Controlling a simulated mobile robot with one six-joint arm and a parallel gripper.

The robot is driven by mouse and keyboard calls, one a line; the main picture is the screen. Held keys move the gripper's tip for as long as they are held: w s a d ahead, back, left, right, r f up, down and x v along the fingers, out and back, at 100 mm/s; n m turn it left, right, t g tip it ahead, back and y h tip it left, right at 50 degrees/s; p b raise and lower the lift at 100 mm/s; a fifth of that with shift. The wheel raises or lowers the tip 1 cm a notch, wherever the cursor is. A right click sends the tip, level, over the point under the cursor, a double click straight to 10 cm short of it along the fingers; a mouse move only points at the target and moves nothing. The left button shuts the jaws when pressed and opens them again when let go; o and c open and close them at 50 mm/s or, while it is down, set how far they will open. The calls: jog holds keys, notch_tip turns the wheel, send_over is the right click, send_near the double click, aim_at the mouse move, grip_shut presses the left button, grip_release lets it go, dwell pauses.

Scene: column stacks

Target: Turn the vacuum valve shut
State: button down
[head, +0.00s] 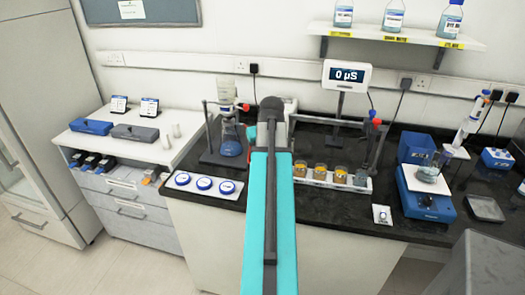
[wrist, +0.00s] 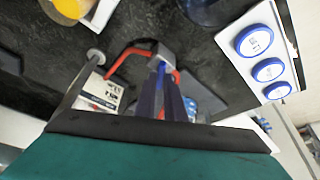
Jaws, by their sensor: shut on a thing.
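In the wrist view, the vacuum valve shows as a small grey body (wrist: 158,49) with red tubing at its side and a narrow blue handle (wrist: 160,68). My gripper (wrist: 164,84) is over it, its dark fingers close together and shut on the blue handle. The fingers hide most of the handle, so its exact turn angle cannot be told. In the head view, my teal arm reaches over the bench and hides both the gripper and the valve.
A stand with a blue-liquid flask (head: 231,146) is just left of my arm. A rack of several jars (head: 320,174) is to its right. A white strip with three blue-rimmed discs (head: 204,184) lies at the bench's front edge. A meter display (head: 346,75) stands behind.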

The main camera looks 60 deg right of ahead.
jog(key=m, duration=0.2)
jog(key=m+g+h, duration=0.1)
jog(key=m, duration=0.1)
jog(key=m+g, duration=0.1)
jog(key=m, duration=0.1)
jog(key=shift+w+a+m+p, duration=0.35)
jog(key=shift+w+m+p, duration=0.05)
jog(key=shift+f, duration=0.1)
dwell(0.3)
jog(key=c, duration=1.8)
grip_release()
jog(key=shift+a, duration=0.1)
jog(key=shift+c, duration=0.2)
jog(key=shift+s+r, duration=0.1)
jog(key=shift+r, duration=0.1)
jog(key=shift+s+r+h, duration=0.1)
jog(key=shift+r+h, duration=0.2)
jog(key=shift+r, duration=0.05)
jog(key=b+v, duration=0.2)
jog(key=v, duration=1)
jog(key=shift+a+r, duration=0.15)
jog(key=shift+r, duration=0.25)
